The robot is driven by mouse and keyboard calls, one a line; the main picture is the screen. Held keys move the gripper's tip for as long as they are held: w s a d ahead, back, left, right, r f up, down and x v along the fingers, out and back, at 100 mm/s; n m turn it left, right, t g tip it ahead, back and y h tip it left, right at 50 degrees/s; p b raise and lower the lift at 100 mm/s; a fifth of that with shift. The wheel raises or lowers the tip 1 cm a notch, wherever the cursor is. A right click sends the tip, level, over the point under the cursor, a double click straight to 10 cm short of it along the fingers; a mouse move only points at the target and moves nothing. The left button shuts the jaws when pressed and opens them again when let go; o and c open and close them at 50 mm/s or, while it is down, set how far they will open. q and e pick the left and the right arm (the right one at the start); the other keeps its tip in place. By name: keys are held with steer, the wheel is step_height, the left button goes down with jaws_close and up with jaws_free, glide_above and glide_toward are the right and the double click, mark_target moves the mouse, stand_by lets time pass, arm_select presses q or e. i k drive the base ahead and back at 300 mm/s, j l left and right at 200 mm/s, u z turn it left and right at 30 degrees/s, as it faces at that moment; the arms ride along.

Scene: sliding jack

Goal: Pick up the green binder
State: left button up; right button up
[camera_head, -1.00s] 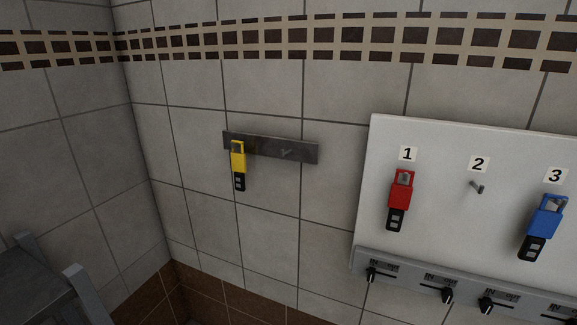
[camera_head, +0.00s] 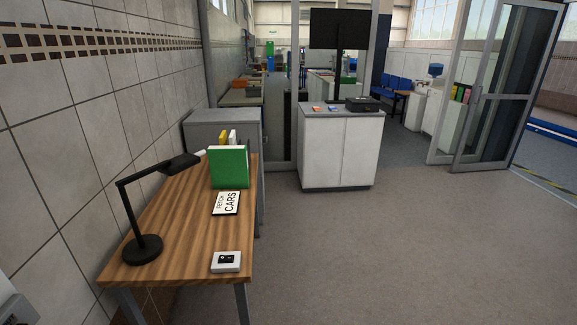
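A green binder (camera_head: 229,168) stands upright on the wooden desk (camera_head: 185,222) near its far end. Its broad green face is turned towards me. Other binders, one white and one yellow, show just behind its top edge.
A black desk lamp (camera_head: 145,248) stands on the desk's left side. A white cabinet (camera_head: 340,150) stands further back. The floor (camera_head: 390,245) right of the desk is clear.

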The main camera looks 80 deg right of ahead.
mark_target(228, 165)
steer(key=z, duration=2.3)
steer(key=i+l+z, duration=0.35)
steer(key=i, duration=0.2)
steer(key=i+l+z, duration=0.3)
steer(key=i, duration=0.25)
steer(key=i+z, duration=0.35)
steer(key=i, duration=0.2)
steer(key=i+u, duration=0.25)
steer(key=i, duration=0.2)
steer(key=i+l+u, duration=0.25)
steer(key=i, duration=0.2)
steer(key=i+l+u, duration=0.2)
steer(key=i, duration=0.25)
